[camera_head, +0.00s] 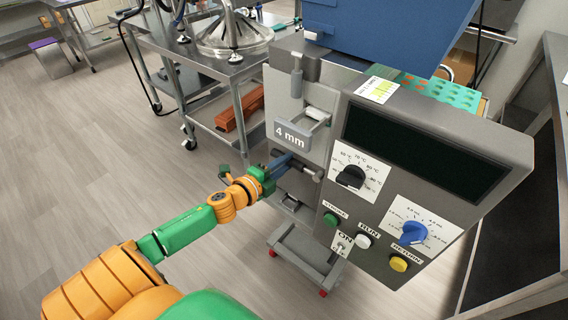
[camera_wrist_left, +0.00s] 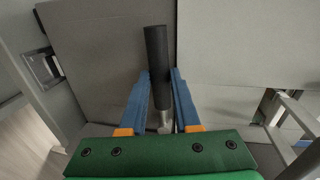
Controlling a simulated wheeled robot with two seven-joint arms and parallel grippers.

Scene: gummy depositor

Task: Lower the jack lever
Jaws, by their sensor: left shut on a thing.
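The jack lever (camera_wrist_left: 157,60), a rod with a black grip and a grey metal lower part, stands between my left gripper's blue fingers (camera_wrist_left: 160,95) in the left wrist view. In the head view my left gripper (camera_head: 280,164) is at the front of the grey depositor machine (camera_head: 435,120), below the "4 mm" plate (camera_head: 292,135). It is shut on the lever, and the lever's dark rod (camera_head: 311,172) shows just right of the fingers. The fingers and wrist hide part of the lever. My right gripper is in neither view.
The machine's panel has a black knob (camera_head: 350,177), a blue knob (camera_head: 413,232) and several buttons close to the right of my gripper. A grey wheeled base (camera_head: 305,258) stands below. A steel cart (camera_head: 215,70) is behind. The floor at left is clear.

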